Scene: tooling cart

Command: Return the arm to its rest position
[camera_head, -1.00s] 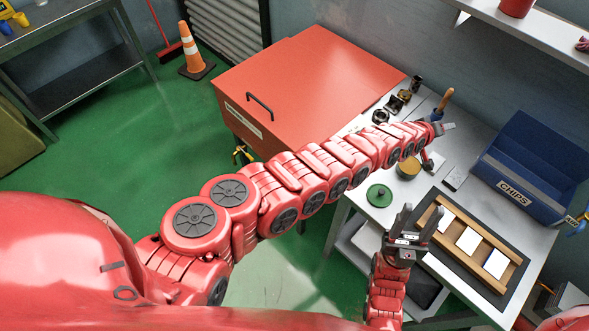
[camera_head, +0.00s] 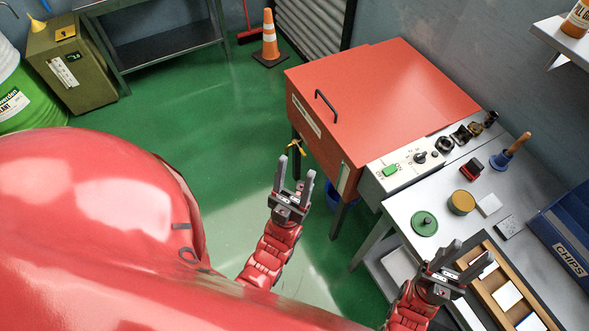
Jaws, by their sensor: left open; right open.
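My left gripper (camera_head: 293,180) is open and empty. Its fingers point up over the green floor, in front of the red cabinet and left of the work table. My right gripper (camera_head: 459,262) is open, with its fingers over the near edge of the wooden tray (camera_head: 483,290). Nothing shows between its fingers. Both arms come up from the bottom of the head view, bent close to my red body. I cannot tell whether the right gripper touches the tray.
The red cabinet (camera_head: 385,90) has a control panel (camera_head: 408,165) at its side. The work table (camera_head: 400,207) holds a green disc (camera_head: 424,223), a yellow-topped tin (camera_head: 461,202), a blue wood-handled tool (camera_head: 502,160) and a blue CHIPS bin (camera_head: 570,255). An orange cone (camera_head: 269,40) stands behind open green floor.

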